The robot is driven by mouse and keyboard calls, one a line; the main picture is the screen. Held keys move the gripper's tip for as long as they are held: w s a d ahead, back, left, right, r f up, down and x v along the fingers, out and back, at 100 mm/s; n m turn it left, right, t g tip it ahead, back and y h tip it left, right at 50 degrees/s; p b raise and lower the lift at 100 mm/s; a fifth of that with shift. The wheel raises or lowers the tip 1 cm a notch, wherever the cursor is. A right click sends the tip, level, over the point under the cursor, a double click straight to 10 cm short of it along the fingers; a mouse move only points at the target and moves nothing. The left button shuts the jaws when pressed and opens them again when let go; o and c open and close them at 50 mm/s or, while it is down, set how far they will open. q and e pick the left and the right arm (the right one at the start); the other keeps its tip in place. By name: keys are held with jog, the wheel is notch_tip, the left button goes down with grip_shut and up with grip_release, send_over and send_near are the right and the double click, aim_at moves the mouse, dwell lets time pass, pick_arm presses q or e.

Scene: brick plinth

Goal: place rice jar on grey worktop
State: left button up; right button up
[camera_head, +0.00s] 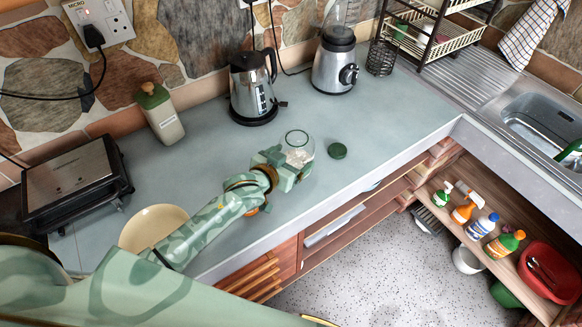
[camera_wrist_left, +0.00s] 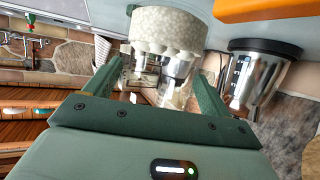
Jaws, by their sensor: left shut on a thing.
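The rice jar (camera_head: 299,152) is a clear round jar with white rice inside, over the middle of the grey worktop (camera_head: 230,165). My left gripper (camera_head: 293,163) is shut on it from the left side. In the left wrist view the jar (camera_wrist_left: 170,30) shows between the two green fingers (camera_wrist_left: 158,92), its rice a pale speckled mass. I cannot tell whether its base touches the worktop. A dark green round lid (camera_head: 338,151) lies just right of the jar. My right gripper is not in view.
A kettle (camera_head: 250,92) and a blender (camera_head: 335,65) stand along the wall behind. A green-capped bottle (camera_head: 160,115), a black grill (camera_head: 78,180) and a cream bowl (camera_head: 150,228) are at left. The worktop right of the lid is clear up to the sink (camera_head: 540,120).

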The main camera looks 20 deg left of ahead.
pick_arm(q)
jog(key=shift+w+f, duration=0.3)
jog(key=f, duration=0.2)
jog(key=f+b, duration=0.1)
jog(key=shift+w+a+f, duration=0.15)
jog(key=shift+w, duration=0.1)
jog(key=shift+f, duration=0.2)
jog(key=shift+f, duration=0.1)
jog(key=o, duration=1.3)
jog(key=shift+s, duration=0.1)
jog(key=shift+o, duration=0.2)
